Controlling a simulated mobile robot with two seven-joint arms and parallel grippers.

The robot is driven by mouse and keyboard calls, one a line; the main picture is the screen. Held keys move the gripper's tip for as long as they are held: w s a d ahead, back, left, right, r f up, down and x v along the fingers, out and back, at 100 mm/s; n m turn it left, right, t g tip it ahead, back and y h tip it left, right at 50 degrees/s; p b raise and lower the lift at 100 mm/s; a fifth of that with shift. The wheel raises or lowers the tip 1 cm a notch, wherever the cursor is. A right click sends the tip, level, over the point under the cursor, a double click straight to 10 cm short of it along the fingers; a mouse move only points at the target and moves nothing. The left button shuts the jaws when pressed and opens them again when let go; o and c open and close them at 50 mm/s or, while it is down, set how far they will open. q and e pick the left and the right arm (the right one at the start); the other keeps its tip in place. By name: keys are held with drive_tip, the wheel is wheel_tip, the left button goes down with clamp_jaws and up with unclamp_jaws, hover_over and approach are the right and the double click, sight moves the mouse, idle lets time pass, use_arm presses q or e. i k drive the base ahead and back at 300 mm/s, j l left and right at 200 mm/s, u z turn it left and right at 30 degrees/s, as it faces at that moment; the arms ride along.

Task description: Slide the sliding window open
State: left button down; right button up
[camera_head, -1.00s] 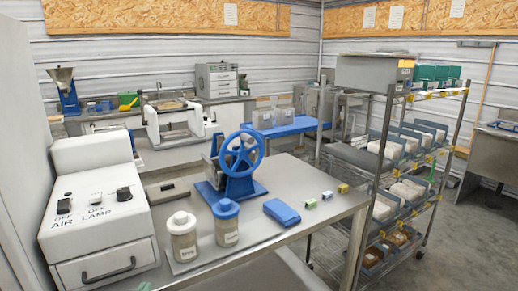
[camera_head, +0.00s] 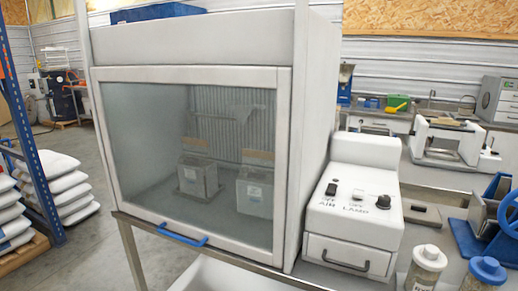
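The sliding window (camera_head: 140,140) is a pale-framed glass pane on the front of a white cabinet (camera_head: 312,130). The pane covers the cabinet's front opening down to its lower edge, so the window looks closed. A blue handle (camera_head: 182,235) sits on the window's bottom frame. Through the glass I see two boxes (camera_head: 198,178) standing inside the cabinet. Neither of my grippers shows in the head view.
A white control box (camera_head: 352,215) with switches and a drawer stands right of the cabinet. Lidded jars (camera_head: 424,270) and a blue-wheeled device (camera_head: 490,225) are further right. White sacks (camera_head: 60,185) are stacked at the left beside a blue rack post (camera_head: 30,130). Floor shows between sacks and cabinet.

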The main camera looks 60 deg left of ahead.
sight(280, 79)
drive_tip(key=u, duration=2.35)
